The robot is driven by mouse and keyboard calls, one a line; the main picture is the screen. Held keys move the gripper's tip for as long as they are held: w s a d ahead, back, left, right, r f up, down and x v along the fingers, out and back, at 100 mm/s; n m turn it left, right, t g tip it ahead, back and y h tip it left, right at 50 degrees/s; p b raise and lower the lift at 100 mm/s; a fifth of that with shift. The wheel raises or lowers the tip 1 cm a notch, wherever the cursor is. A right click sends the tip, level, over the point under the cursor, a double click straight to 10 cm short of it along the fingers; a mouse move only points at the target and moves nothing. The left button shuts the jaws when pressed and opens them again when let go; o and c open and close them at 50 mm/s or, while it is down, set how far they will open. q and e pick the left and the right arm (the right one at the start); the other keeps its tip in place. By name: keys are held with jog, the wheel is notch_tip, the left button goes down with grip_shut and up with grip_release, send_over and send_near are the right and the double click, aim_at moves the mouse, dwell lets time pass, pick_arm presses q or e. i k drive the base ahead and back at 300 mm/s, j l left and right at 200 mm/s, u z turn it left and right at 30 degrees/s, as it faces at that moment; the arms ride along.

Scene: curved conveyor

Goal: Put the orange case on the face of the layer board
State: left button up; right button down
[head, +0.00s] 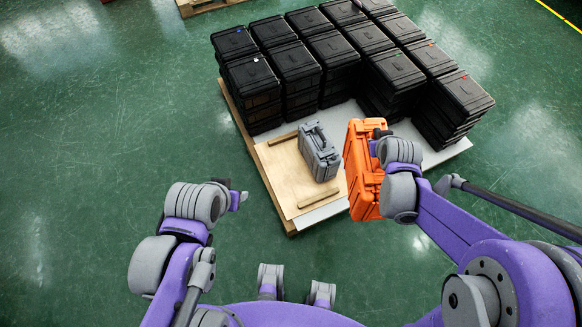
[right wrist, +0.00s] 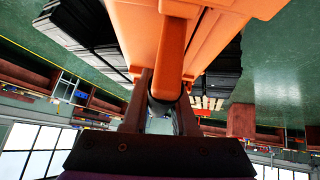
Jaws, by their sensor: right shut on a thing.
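The orange case (head: 362,168) hangs upright from my right gripper (head: 380,140), at the right side of the layer board. In the right wrist view the orange case (right wrist: 215,30) fills the top, and my right gripper (right wrist: 163,90) is shut on its handle. The layer board (head: 284,171) is a tan sheet on the near part of the pallet. A grey case (head: 319,152) stands on the board, left of the orange case and apart from it. My left gripper (head: 240,197) is off to the left of the board over the floor; its fingers are too small to read.
Several stacks of black cases (head: 330,47) fill the back and right of the pallet. Two wooden strips (head: 283,138) lie on the board, one at its far edge and one nearer (head: 313,198). The board's left part is bare. Green floor is open at the left.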

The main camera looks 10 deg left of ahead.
aim_at(287, 173)
jog(key=i+j+u, duration=0.1)
jog(key=j, duration=0.35)
jog(key=i+j, duration=0.15)
jog(key=j, duration=0.25)
jog(key=i+j+u, duration=0.15)
jog(key=j, duration=0.25)
jog(key=i+j+u, duration=0.1)
jog(key=j, duration=0.35)
